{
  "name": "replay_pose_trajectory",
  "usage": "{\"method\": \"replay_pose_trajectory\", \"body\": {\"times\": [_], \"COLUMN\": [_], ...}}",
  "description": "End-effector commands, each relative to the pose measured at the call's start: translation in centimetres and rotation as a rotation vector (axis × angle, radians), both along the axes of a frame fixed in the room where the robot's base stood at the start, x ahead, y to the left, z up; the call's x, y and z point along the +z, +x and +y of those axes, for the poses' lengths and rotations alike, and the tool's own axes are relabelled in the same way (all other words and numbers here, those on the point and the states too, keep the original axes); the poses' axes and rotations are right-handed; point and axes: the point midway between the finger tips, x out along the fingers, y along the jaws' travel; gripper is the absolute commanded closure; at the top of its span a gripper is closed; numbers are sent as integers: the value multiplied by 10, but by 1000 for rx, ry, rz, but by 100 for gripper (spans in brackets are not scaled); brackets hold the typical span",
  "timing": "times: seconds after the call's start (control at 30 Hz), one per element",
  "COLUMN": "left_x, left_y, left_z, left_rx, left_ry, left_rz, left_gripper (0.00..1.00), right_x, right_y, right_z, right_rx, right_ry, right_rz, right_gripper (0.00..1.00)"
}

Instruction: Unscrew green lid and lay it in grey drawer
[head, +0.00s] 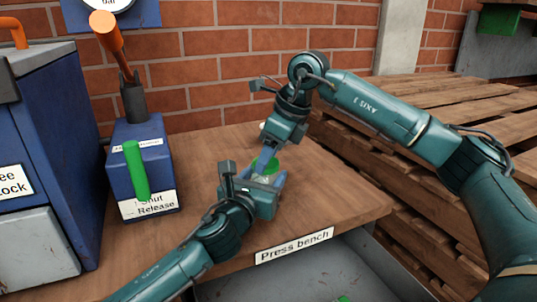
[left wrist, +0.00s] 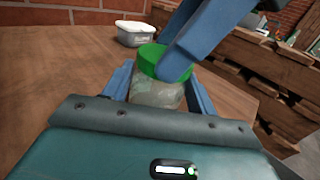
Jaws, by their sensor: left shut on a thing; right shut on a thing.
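A translucent jar (left wrist: 157,95) with a green lid (left wrist: 152,56) stands upright on the bench. The green lid also shows between the grippers in the head view (head: 270,163). My left gripper (head: 266,181) is shut around the jar's body from the front. My right gripper (head: 266,160) comes down from behind and is shut on the green lid; its blue fingers cover part of it in the left wrist view (left wrist: 178,62). The lid sits on top of the jar; whether it is loose cannot be told. A grey drawer (head: 365,262) shows open below the bench front.
The wooden bench (head: 330,185) carries a "Press bench" label. A blue box with a green lever (head: 137,168) and orange-handled lever stands at left, beside a large blue cabinet (head: 60,130). A white tub (left wrist: 135,33) stands behind the jar. Wooden pallets (head: 440,110) lie at right.

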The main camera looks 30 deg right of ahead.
Motion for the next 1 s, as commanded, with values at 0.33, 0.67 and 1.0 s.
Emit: {"method": "replay_pose_trajectory", "body": {"times": [0.33, 0.67, 1.0], "left_x": [0, 0, 0], "left_y": [1, 1, 2], "left_z": [0, 0, 1], "left_rx": [3, 3, 4], "left_ry": [0, 1, 1], "left_rz": [1, 2, 2], "left_gripper": [84, 84, 84], "right_x": [0, 0, 0], "right_y": [-2, -2, -3], "right_z": [5, 6, 6], "right_rx": [128, 493, 524], "right_ry": [7, 6, 4], "right_rz": [7, 7, 7], "right_gripper": [84, 84, 84]}}
